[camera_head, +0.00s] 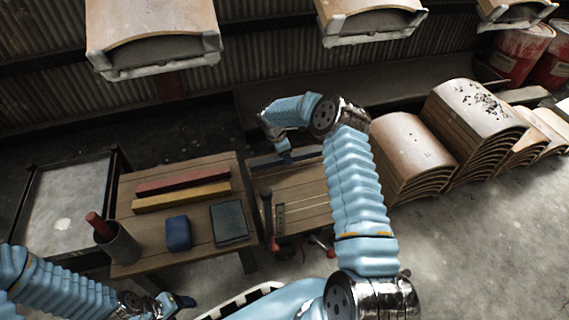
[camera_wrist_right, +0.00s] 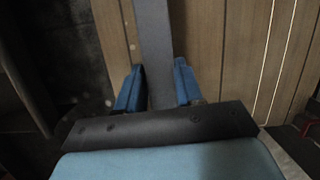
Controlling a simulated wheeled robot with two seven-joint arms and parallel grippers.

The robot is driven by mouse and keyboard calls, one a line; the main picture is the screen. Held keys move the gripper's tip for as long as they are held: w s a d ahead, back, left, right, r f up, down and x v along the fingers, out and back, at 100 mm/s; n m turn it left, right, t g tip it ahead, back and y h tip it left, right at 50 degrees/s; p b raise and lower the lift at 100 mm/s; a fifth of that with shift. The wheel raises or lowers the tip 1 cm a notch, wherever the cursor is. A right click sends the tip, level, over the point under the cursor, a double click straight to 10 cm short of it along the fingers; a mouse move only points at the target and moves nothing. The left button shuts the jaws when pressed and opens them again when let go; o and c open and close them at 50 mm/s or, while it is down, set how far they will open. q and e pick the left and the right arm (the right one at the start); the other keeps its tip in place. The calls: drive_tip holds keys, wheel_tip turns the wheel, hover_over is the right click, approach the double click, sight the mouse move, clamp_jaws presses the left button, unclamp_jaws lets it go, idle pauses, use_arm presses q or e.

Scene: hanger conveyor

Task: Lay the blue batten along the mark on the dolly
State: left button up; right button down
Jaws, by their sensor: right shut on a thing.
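The blue batten (camera_head: 308,152) is a long dark blue-grey bar at the far end of the wooden dolly (camera_head: 305,190). My right gripper (camera_head: 286,157) is shut on it. In the right wrist view the batten (camera_wrist_right: 155,45) runs between the two blue fingers, over planks near the deck's left edge. I cannot tell whether it touches the deck. Pale straight lines, apparently the mark (camera_wrist_right: 268,60), run along the planks to its right, roughly parallel and apart from it. My left gripper (camera_head: 178,303) is low at the left of the head view, with its jaws unclear.
A wooden table (camera_head: 150,224) left of the dolly holds a red bar (camera_head: 182,180), a yellow bar (camera_head: 181,197), a blue block (camera_head: 178,233), a dark book-like pad (camera_head: 229,222) and a grey cup (camera_head: 119,246). Curved boards (camera_head: 411,165) are stacked at right. Hangers (camera_head: 155,55) hang above.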

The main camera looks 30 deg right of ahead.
drive_tip(key=shift+f+b, duration=0.3)
drive_tip(key=shift+f, duration=1.4)
drive_tip(key=shift+f, duration=0.2)
drive_tip(key=c, duration=0.7)
unclamp_jaws()
drive_tip(key=shift+c, duration=0.2)
drive_tip(key=shift+r, duration=0.1)
drive_tip(key=shift+r, duration=0.2)
drive_tip(key=p+v, duration=0.2)
drive_tip(key=v, duration=0.9)
drive_tip(key=shift+a+r, duration=0.15)
drive_tip(key=shift+r, duration=0.25)
